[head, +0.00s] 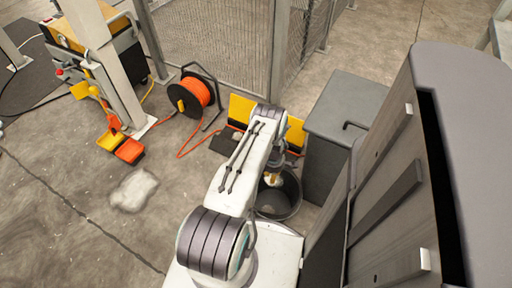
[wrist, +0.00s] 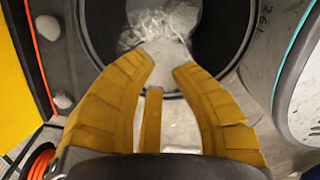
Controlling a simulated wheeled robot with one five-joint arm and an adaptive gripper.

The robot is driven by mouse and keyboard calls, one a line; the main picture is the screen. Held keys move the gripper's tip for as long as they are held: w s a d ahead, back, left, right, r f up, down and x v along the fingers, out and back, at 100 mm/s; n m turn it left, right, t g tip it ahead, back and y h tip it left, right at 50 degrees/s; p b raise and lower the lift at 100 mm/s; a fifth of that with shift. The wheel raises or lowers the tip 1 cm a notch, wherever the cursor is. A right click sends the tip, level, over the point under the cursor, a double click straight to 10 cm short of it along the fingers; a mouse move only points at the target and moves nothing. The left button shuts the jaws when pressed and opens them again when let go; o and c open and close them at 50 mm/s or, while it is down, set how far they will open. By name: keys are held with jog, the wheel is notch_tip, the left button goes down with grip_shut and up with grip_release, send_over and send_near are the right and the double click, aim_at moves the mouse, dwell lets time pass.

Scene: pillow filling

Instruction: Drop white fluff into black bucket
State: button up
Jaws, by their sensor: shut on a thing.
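The black bucket (head: 294,206) stands on the floor beneath my gripper (head: 272,178), partly hidden by my arm. In the wrist view, the bucket's dark rim (wrist: 92,35) surrounds the area beyond the fingertips. My gripper (wrist: 164,62) has yellow-brown fingers and is shut on a clump of white fluff (wrist: 165,48) over the bucket's opening. More whitish, partly see-through material shows beyond the tips; I cannot tell whether it is the same clump or lies in the bucket. Another white fluff pile (head: 133,190) lies on the floor at left.
Small pale lumps (wrist: 47,27) lie beside the bucket. An orange cable reel (head: 191,95) stands behind, its cable running towards the bucket. A grey bin (head: 350,105) and a large dark cabinet (head: 395,170) crowd the right. Floor at left is mostly open.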

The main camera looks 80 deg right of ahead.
jog(key=shift+f+b, duration=0.35)
jog(key=shift+f, duration=0.55)
jog(key=o, duration=0.8)
jog(key=shift+r, duration=0.15)
notch_tip(320, 180, up, 12)
jog(key=shift+f, duration=0.1)
dwell(0.5)
